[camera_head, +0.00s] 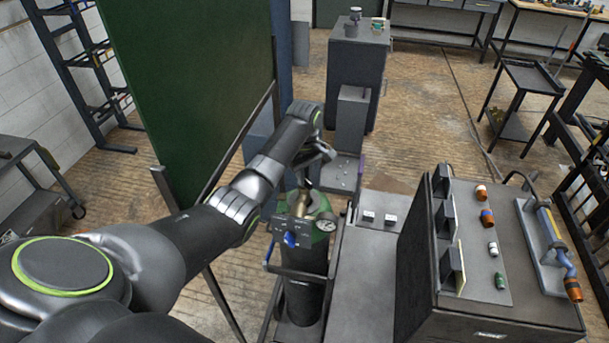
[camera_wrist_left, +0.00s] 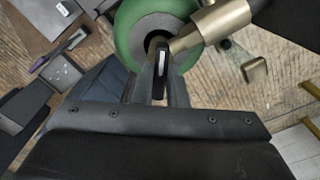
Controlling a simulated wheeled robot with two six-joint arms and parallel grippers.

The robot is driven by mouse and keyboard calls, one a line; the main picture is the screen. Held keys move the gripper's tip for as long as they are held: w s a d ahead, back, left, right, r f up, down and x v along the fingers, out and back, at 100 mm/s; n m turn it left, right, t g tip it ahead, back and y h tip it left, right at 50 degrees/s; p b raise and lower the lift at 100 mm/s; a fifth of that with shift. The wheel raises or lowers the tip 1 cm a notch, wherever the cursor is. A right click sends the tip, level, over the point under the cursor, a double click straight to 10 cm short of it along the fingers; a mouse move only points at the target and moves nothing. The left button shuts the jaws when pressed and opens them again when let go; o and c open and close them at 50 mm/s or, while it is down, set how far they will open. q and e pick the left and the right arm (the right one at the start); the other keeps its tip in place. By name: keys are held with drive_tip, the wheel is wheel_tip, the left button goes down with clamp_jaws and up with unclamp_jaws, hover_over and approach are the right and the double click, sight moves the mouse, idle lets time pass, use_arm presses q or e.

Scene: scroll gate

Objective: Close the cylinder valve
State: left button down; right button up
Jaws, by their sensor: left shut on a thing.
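The gas cylinder (camera_head: 305,295) stands upright in a dark frame, with a green top (camera_head: 320,206), a round gauge (camera_head: 326,225) and a blue knob (camera_head: 291,239). Its brass valve (camera_head: 302,204) rises from the top. The left wrist view shows the brass valve (camera_wrist_left: 215,22) beside the green top (camera_wrist_left: 130,30). My left gripper (camera_head: 312,170) is right above the valve. In the left wrist view my left gripper (camera_wrist_left: 160,78) is shut on a small dark part at the valve, mostly hidden between the fingers. My right gripper is out of view.
A green panel (camera_head: 190,80) stands close behind my left arm. A dark console (camera_head: 480,312) with small coloured caps stands to the right of the cylinder. A grey cabinet (camera_head: 357,70) stands farther back. Open wooden floor (camera_head: 440,110) lies beyond the console.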

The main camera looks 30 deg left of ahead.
use_arm(q)
drive_tip(key=m, duration=0.4)
drive_tip(key=shift+a, duration=0.1)
drive_tip(key=m, duration=1.7)
drive_tip(key=shift+m, duration=0.3)
drive_tip(key=m, duration=0.6)
drive_tip(key=shift+m, duration=0.3)
drive_tip(key=c, duration=1.5)
unclamp_jaws()
drive_tip(key=shift+w, duration=0.1)
drive_tip(key=shift+o, duration=0.2)
